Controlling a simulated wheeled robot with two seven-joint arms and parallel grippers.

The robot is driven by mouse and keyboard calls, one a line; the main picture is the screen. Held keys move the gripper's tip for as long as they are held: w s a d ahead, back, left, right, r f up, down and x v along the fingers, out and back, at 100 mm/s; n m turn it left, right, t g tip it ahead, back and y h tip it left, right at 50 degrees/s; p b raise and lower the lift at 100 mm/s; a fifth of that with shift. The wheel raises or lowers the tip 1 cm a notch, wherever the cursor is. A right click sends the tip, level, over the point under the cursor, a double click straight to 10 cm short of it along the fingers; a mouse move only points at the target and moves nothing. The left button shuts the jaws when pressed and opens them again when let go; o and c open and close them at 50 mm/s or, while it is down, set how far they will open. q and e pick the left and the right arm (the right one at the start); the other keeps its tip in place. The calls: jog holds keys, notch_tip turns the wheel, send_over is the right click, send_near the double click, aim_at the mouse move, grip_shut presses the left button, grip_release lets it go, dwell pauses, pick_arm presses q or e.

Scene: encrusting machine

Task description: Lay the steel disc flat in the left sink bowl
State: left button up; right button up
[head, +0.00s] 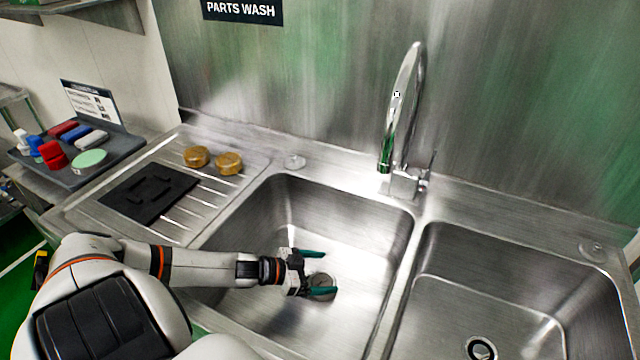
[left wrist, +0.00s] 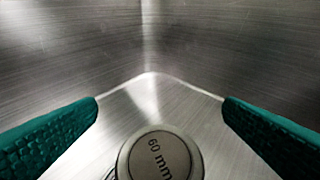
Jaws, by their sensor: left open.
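The steel disc (head: 323,281) is in the left sink bowl (head: 345,215), low at the bowl's floor, partly hidden by a finger in the head view. In the left wrist view the disc (left wrist: 160,158) shows its round face, marked "60 mm", at the bottom middle; it appears to lie flat. My left gripper (head: 318,272) reaches down into the left bowl. Its green fingers are wide open, one on each side of the disc in the left wrist view, with clear gaps and no visible contact. My right gripper is not in view.
The right bowl (head: 545,270) is empty, with a drain (head: 481,348). A tall faucet (head: 397,120) stands behind the divider. Two brass pieces (head: 212,160) and a black mat (head: 150,192) lie on the drainboard. A grey tray (head: 120,150) with several coloured items is at far left.

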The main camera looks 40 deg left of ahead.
pick_arm(q)
jog(key=shift+r, duration=0.15)
jog(key=p+v, duration=0.7)
jog(key=v, duration=0.1)
jog(key=shift+w+r, duration=0.15)
jog(key=shift+r, duration=0.25)
jog(key=shift+d, duration=0.15)
